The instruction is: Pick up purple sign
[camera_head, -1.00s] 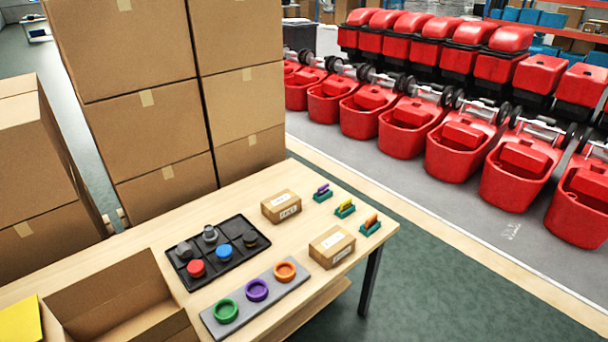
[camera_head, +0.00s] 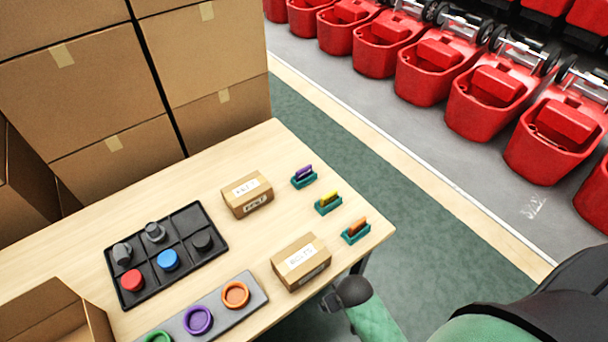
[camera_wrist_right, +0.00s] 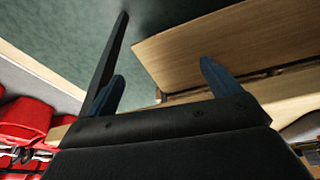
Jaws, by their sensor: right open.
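The purple sign (camera_head: 303,172) stands upright in a small teal holder (camera_head: 304,182) near the far right edge of the table, in the head view. A yellow sign (camera_head: 328,198) and an orange sign (camera_head: 356,227) stand in similar holders in a row nearer to me. My right gripper shows in the wrist view (camera_wrist_right: 162,88) with its two blue fingertips wide apart and nothing between them. It is beside the table, and the purple sign is not visible in that view. My left gripper is in neither current view.
Two cardboard boxes (camera_head: 247,194) (camera_head: 301,262) stand left of the signs. A black tray (camera_head: 150,288) with knobs and a grey strip (camera_head: 262,290) with coloured rings lie further left. Stacked cartons (camera_head: 75,80) rise behind. A dark table leg (camera_wrist_right: 108,60) is close to my right gripper.

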